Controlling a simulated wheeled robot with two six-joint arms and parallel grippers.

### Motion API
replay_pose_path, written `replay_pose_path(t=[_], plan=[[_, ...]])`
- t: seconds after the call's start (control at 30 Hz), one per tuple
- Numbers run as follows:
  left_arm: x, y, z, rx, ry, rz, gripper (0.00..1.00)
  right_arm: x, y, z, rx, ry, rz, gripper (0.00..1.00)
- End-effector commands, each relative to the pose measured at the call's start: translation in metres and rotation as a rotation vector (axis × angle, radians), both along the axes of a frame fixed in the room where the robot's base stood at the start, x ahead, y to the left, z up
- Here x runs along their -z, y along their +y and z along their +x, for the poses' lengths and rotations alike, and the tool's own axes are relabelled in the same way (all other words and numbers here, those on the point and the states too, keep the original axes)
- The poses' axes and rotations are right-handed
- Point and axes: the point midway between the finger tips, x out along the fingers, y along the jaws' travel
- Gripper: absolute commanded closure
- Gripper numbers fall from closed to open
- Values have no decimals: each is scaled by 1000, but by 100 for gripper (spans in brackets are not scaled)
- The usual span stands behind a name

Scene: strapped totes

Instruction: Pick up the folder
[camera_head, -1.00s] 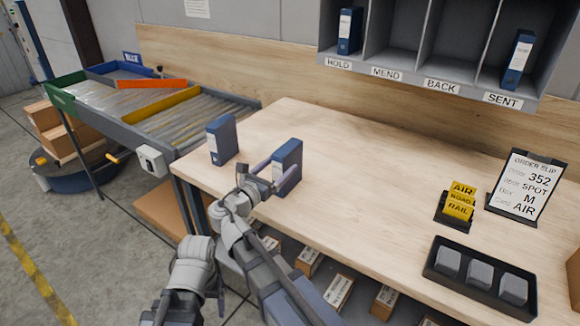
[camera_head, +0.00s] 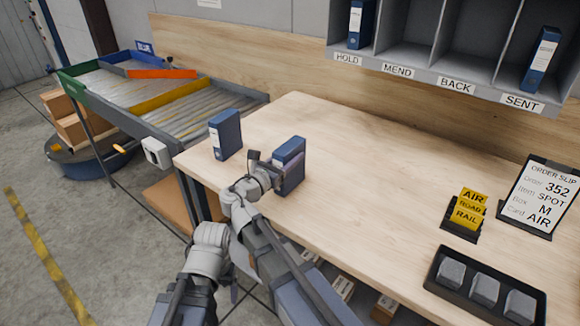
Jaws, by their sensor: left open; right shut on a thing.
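A blue folder (camera_head: 290,151) stands upright near the left front part of the wooden table. My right gripper (camera_head: 280,173) is shut on it from the front left, with its fingers against the folder's sides. The gripper covers part of the folder's lower spine. I cannot tell whether its base still touches the table. A second blue folder (camera_head: 229,134) with a white label stands to the left, near the table's left edge, apart from the gripper. My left gripper (camera_head: 195,303) is low at the bottom left, away from both folders; its fingers are hard to make out.
A shelf (camera_head: 455,86) labelled HOLD, MEND, BACK and SENT hangs behind, with folders in HOLD and SENT. Yellow cards (camera_head: 469,208), an order slip (camera_head: 540,195) and a black tray (camera_head: 437,277) stand at right. The table's (camera_head: 370,170) middle is clear. A roller conveyor (camera_head: 208,104) is at left.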

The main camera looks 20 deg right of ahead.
Motion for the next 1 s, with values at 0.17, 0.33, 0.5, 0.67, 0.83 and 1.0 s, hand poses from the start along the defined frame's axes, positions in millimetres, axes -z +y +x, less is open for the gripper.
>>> replay_pose_path(t=[0.17, 0.33, 0.5, 0.67, 0.83, 1.0], plan=[[0, 0, 0, 0, 0, 0, 20, 0, 0, 0, 0, 0, 0, 80], [0, 0, 0, 0, 0, 0, 20, 0, 0, 0, 0, 0, 0, 99], [0, 0, 0, 0, 0, 0, 20, 0, 0, 0, 0, 0, 0, 100], [0, 0, 0, 0, 0, 0, 20, 0, 0, 0, 0, 0, 0, 100], [-2, 0, 0, 0, 0, 0, 20, -2, 0, 0, 0, 0, 0, 100], [-13, 0, 0, 0, 0, 0, 20, -13, 0, 0, 0, -1, -1, 100]])
